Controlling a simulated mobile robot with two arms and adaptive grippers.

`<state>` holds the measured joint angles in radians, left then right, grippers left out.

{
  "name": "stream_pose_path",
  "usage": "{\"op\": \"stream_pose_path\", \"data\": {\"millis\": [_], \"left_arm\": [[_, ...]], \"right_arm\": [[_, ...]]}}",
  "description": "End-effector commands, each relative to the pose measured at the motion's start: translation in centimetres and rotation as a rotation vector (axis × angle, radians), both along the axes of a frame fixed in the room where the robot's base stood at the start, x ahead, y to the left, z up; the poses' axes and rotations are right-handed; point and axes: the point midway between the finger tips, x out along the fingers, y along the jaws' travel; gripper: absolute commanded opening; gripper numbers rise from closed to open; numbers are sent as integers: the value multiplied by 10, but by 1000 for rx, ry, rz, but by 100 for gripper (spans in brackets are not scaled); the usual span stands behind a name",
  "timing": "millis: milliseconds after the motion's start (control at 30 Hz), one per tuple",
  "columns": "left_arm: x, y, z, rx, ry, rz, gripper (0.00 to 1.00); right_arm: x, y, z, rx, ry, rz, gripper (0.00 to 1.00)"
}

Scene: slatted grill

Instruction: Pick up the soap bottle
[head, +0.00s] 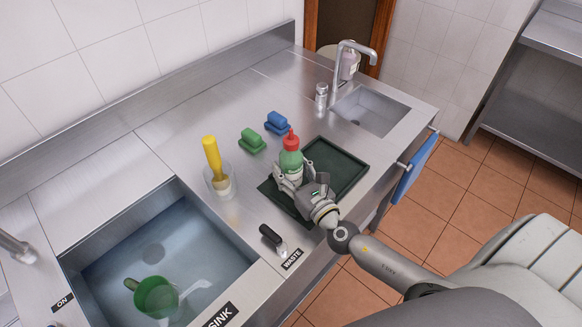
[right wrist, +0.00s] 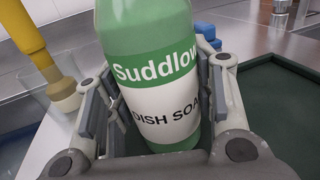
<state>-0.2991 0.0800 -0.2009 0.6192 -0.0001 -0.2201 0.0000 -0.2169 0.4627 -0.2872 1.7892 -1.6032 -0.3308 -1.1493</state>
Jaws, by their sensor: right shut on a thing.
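The soap bottle (head: 291,158) is green with a red cap and stands upright over the dark green tray (head: 345,168) on the steel counter. In the right wrist view the bottle (right wrist: 150,60) shows a white "DISH SOAP" label and fills the middle. My right gripper (head: 290,180) is shut on the bottle, with a finger on each side of it in the right wrist view (right wrist: 158,110). I cannot tell whether the bottle's base touches the tray. My left gripper is not in view.
A clear container (head: 220,183) with a yellow-handled brush stands left of the tray. A green sponge (head: 252,141) and a blue one (head: 277,123) lie behind. A black-handled tool (head: 272,238) lies near the front edge.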

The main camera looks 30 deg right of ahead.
Motion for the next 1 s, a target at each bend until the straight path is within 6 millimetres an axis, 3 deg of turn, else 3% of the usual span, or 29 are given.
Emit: {"op": "stream_pose_path", "data": {"millis": [367, 600, 933, 1000], "left_arm": [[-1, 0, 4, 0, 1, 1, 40], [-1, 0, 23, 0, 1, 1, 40], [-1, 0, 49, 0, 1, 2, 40], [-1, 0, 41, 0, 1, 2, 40]], "right_arm": [[0, 0, 7, 1, -2, -1, 16], [0, 0, 36, 2, -3, -1, 16], [-52, 7, 97, 0, -1, 2, 16], [-66, 9, 96, 0, 1, 2, 16]]}}
